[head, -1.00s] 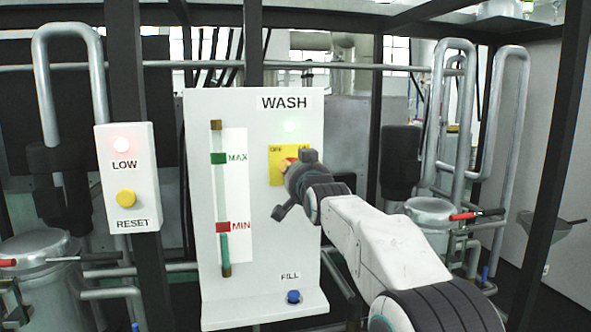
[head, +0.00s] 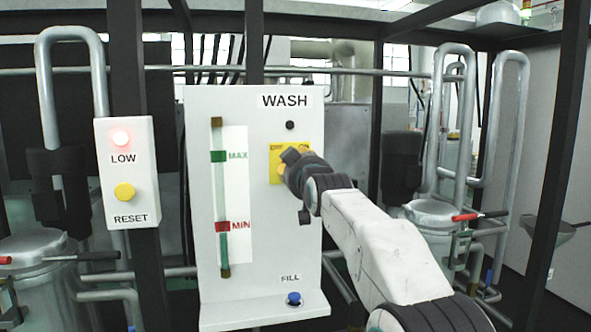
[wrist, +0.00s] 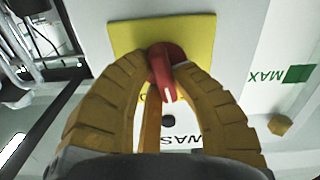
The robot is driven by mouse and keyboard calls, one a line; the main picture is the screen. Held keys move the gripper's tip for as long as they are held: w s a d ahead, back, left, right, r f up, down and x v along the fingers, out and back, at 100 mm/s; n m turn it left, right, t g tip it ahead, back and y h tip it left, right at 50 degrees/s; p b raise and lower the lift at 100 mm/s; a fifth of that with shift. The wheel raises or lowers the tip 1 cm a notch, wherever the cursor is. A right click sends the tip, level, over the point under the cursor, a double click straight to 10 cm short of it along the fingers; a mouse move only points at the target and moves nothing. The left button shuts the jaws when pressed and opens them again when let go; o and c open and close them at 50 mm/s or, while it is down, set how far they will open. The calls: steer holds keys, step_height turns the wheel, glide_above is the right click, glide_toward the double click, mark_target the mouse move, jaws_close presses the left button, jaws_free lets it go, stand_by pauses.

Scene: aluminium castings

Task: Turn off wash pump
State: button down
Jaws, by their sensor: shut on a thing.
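The white WASH panel (head: 262,235) stands in the middle of the head view. Its yellow switch plate (head: 276,152) is partly hidden by my gripper (head: 286,168). In the wrist view my gripper (wrist: 167,72) has its two ribbed yellow fingers closed on the red switch knob (wrist: 164,62) in front of the yellow plate (wrist: 199,32). A white pointer mark shows on the knob. The lamp (head: 290,125) under the WASH label is dark. It also shows dark in the wrist view (wrist: 168,121).
A sight gauge (head: 220,195) with green MAX and red MIN marks is left of the switch. A blue FILL button (head: 293,298) is on the panel's lower ledge. A LOW/RESET box (head: 127,175) at left has a lit red lamp and a yellow button.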

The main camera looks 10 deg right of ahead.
steer(key=shift+a+r+n, duration=0.1)
steer(key=shift+r+n, duration=0.1)
steer(key=shift+n, duration=0.75)
steer(key=shift+a+r+n, duration=0.1)
steer(key=shift+r+n, duration=0.05)
steer(key=shift+n, duration=0.8)
steer(key=c, duration=1.3)
jaws_free()
steer(key=shift+o, duration=1.3)
steer(key=shift+f, duration=0.2)
steer(key=shift+s, duration=0.1)
steer(key=s, duration=1.1)
steer(key=shift+s, duration=0.4)
